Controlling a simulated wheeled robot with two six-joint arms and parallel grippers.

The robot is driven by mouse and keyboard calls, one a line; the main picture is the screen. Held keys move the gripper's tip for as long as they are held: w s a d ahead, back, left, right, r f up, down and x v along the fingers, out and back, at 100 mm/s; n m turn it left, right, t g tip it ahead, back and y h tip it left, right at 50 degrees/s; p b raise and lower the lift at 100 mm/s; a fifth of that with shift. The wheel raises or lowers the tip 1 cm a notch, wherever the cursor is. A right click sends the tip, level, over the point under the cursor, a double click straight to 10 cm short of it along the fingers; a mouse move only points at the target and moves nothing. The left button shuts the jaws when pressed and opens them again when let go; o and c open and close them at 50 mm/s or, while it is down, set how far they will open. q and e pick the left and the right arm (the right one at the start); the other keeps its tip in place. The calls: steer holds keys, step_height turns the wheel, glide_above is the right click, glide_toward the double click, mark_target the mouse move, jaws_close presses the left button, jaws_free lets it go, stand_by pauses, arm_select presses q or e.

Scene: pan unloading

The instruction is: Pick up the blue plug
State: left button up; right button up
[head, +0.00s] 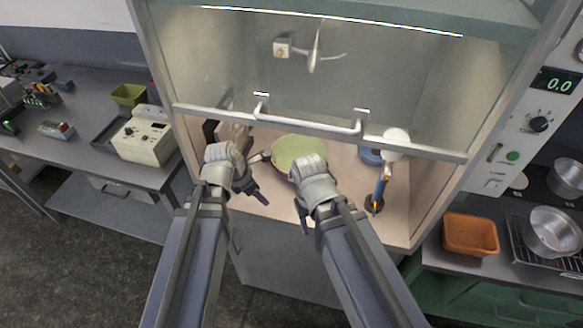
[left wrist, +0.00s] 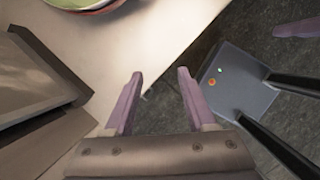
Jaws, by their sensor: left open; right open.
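No plug can be made out for certain. In the head view a slim blue upright piece (head: 380,190) with an orange spot stands at the right of the cabinet floor, and a blue round thing (head: 370,156) lies behind it. A pan with a green inside (head: 298,150) sits in the middle, partly behind my right gripper (head: 303,218). My right gripper is empty, near the cabinet's front edge. My left gripper (head: 254,190) is left of the pan. In the left wrist view it (left wrist: 160,76) is open and empty, above the front edge, with the pan's rim (left wrist: 95,8) beyond.
A raised glass sash with a white handle (head: 310,122) hangs over the cabinet floor (head: 345,210). A brown block-like thing (head: 232,135) stands at its left. An orange bin (head: 470,234) and metal pots (head: 553,230) are on the right counter. A beige device (head: 145,135) stands left.

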mark_target(292, 175)
arm_select(q)
steer(key=w+d+n, duration=0.2)
steer(key=w+d, duration=0.3)
steer(key=w, duration=0.1)
steer(key=shift+d+r, duration=0.4)
steer(key=shift+w, duration=0.15)
